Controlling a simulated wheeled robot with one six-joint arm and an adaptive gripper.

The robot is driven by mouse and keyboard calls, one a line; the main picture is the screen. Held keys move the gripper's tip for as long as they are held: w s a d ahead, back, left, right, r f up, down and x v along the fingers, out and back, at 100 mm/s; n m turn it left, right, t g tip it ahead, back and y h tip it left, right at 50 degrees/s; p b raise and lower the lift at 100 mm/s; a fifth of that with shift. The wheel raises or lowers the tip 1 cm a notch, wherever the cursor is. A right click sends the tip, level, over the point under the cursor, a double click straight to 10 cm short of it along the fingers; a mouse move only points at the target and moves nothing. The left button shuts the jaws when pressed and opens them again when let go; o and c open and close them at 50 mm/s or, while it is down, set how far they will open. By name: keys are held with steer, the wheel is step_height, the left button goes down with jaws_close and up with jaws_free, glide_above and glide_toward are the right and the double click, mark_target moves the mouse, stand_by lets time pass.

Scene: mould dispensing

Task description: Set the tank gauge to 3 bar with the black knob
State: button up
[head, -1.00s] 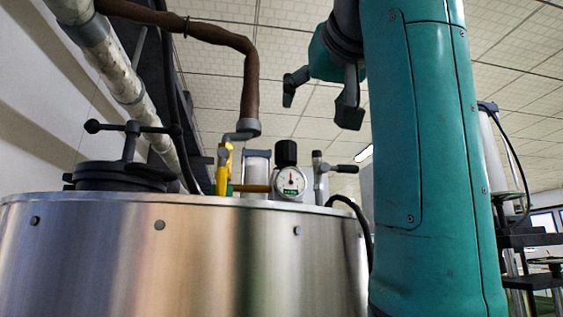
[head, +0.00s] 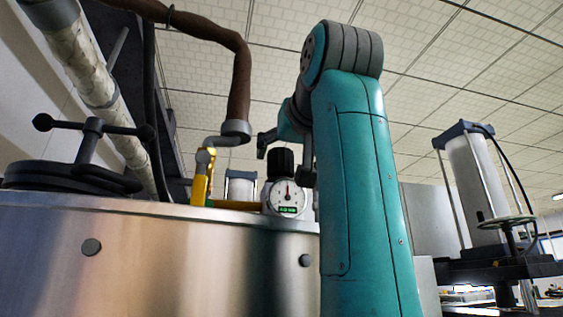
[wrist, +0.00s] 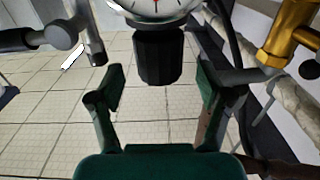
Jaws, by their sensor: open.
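The black knob (head: 280,163) stands upright on top of the round white tank gauge (head: 288,194). The gauge's red needle points about straight up; its small green display is too small to read. My gripper (head: 283,160) is open at the knob. In the wrist view, the ribbed knob (wrist: 160,55) is between the two dark green fingers (wrist: 161,84), with a visible gap on each side.
The steel tank (head: 190,250) lies below the gauge. A yellow valve (head: 201,178) and brown hose (head: 240,75) are left of it; the yellow fitting (wrist: 285,40) and a grey lever fitting (wrist: 62,35) flank the knob in the wrist view. A black hatch handle (head: 92,130) is farther left.

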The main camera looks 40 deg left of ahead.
mark_target(285, 155)
steer(key=shift+x, duration=1.95)
steer(key=c, duration=1.2)
